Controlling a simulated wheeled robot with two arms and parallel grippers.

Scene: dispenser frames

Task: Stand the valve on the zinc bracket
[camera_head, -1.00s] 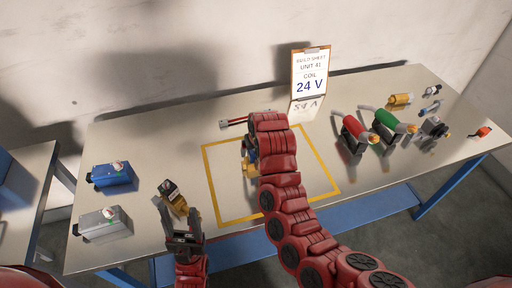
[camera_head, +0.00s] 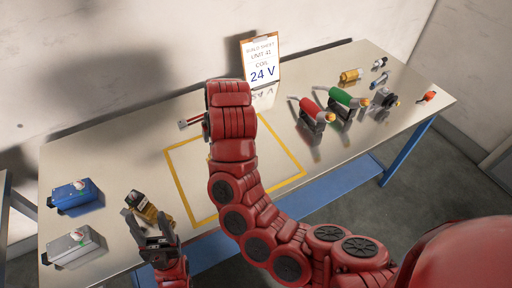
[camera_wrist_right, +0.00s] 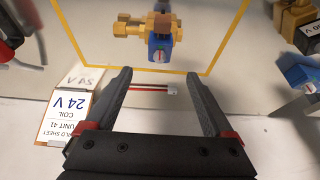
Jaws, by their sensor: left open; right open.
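A brass valve with a black coil block (camera_head: 148,208) lies on the table at the left. My left gripper (camera_head: 150,224) is open at its near side, its fingers spread around the lower part; I cannot tell if they touch. Another brass valve with a blue coil (camera_wrist_right: 163,42) lies inside the yellow outline, hidden behind my right arm in the head view. A grey metal block (camera_head: 76,248) at the left front matches zinc by colour; I cannot confirm that it is the bracket. My right gripper (camera_wrist_right: 156,78) is open beyond the outline's far edge, with nothing clearly held.
A blue block (camera_head: 76,196) stands behind the grey one. A red-and-black lead (camera_head: 190,122) is near my right gripper. The clipboard (camera_head: 262,62) reads 24 V. Red (camera_head: 312,108) and green (camera_head: 345,97) handled tools stand at the right. The yellow outline's (camera_head: 180,188) left part is clear.

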